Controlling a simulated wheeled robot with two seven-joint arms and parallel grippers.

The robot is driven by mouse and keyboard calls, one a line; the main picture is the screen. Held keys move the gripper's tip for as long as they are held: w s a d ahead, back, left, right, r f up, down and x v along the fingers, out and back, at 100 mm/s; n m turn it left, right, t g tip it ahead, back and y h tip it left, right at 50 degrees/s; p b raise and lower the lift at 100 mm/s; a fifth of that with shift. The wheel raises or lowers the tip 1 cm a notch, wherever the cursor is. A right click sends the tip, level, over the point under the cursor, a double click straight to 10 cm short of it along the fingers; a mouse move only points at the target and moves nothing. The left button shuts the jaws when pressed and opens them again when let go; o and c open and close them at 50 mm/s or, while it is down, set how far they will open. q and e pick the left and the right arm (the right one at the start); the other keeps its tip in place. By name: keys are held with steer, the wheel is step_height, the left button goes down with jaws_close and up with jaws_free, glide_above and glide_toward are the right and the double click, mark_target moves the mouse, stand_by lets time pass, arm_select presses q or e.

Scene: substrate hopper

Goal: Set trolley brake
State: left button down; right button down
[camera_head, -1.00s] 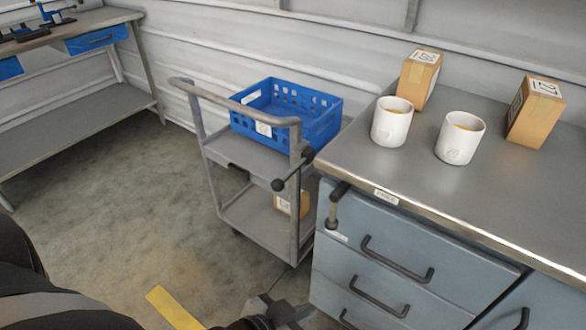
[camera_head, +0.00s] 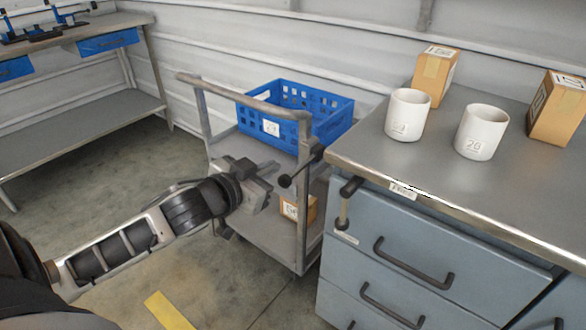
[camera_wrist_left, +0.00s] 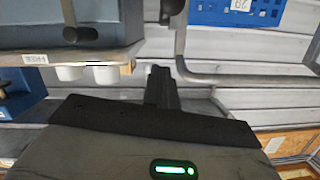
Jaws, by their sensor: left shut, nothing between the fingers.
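The grey trolley (camera_head: 262,103) stands against the left end of the workbench. A short lever with a round black knob (camera_head: 285,181) sticks out from its near post; it looks like the brake lever. My left gripper (camera_head: 270,178) is shut and empty, just left of the knob, with a small gap seeming to remain. In the left wrist view, the shut fingers (camera_wrist_left: 161,86) point toward the trolley's rail (camera_wrist_left: 240,79), and a dark knob (camera_wrist_left: 173,6) shows at the top edge. My arm hides part of the trolley's lower shelf. My right gripper is not in view.
A blue crate (camera_head: 330,125) sits on the trolley's upper shelf and a small carton (camera_head: 290,209) on the lower one. The workbench (camera_head: 445,135) on the right carries white cups and cartons. A black-gripped handle (camera_head: 347,198) projects from its drawer cabinet.

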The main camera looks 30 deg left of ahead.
arm_select(q)
steer(key=b, duration=0.1)
glide_above(293, 176)
step_height(293, 176, down, 2)
step_height(293, 176, down, 4)
steer(key=shift+f+b, duration=0.1)
steer(key=shift+b, duration=0.4)
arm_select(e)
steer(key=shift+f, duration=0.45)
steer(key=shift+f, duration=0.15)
